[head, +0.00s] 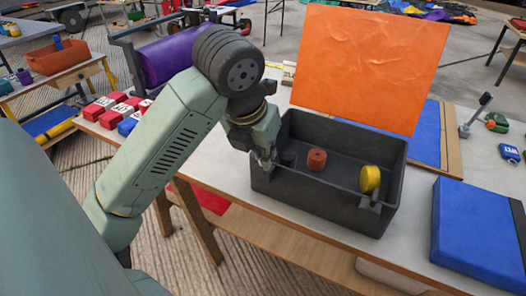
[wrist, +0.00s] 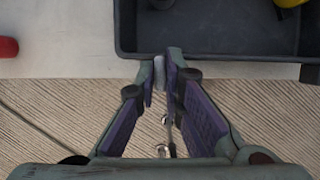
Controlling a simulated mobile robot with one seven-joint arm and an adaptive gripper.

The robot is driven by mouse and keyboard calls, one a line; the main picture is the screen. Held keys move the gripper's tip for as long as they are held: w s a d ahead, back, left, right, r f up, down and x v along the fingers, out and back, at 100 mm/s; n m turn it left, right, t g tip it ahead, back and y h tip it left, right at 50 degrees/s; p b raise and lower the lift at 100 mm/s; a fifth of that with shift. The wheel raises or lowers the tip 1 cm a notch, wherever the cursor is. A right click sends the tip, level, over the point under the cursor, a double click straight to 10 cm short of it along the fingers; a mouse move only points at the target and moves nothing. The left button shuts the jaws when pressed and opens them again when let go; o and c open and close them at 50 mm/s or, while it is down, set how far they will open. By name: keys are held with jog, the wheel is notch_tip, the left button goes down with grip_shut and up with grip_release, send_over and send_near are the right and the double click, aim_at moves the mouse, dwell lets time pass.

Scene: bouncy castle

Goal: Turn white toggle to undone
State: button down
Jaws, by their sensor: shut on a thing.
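My gripper (head: 264,160) is at the near left corner of a dark grey box (head: 318,208) on the table. In the wrist view its fingertips (wrist: 166,72) are closed on a small pale piece (wrist: 159,72), which looks like the white toggle, just outside the box wall (wrist: 215,55). A thin metal rod with a shiny end (wrist: 162,150) shows between the fingers. The fingers hide most of the toggle, so its angle cannot be told. The box is open at the top and holds a red-brown cylinder (head: 316,159) and a yellow disc (head: 370,180).
An orange sheet (head: 360,65) stands upright behind the box. A blue pad (head: 477,232) lies to its right. Red and blue blocks (head: 128,122) lie left of my arm. The white table top shows bare between the box and the blue pad.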

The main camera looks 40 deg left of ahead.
jog(key=shift+f+m+b, duration=0.1)
jog(key=shift+m+b, duration=0.2)
jog(key=shift+b, duration=0.1)
jog(key=m+h+b, duration=0.1)
jog(key=m+b, duration=0.1)
jog(key=b, duration=0.1)
jog(key=shift+a+f, duration=0.1)
jog(key=m+h+b, duration=0.1)
jog(key=m, duration=0.2)
jog(key=m+h+b, duration=0.1)
jog(key=m, duration=0.2)
jog(key=shift+a+r, duration=0.1)
jog(key=shift+r, duration=0.1)
jog(key=m+h, duration=0.1)
jog(key=m, duration=0.1)
jog(key=m+g+p, duration=0.1)
jog(key=m, duration=0.2)
jog(key=shift+w+a+r+g+h, duration=0.1)
jog(key=shift+w+r+g+h, duration=0.1)
jog(key=shift+g+h, duration=0.15)
jog(key=shift+m+g+h+p, duration=0.35)
jog(key=shift+m+g+p, duration=0.3)
jog(key=shift+m+p, duration=1.05)
jog(key=shift+f+m+b, duration=0.15)
jog(key=shift+m+b, duration=0.2)
jog(key=shift+m, duration=0.25)
jog(key=c, duration=1.7)
grip_release()
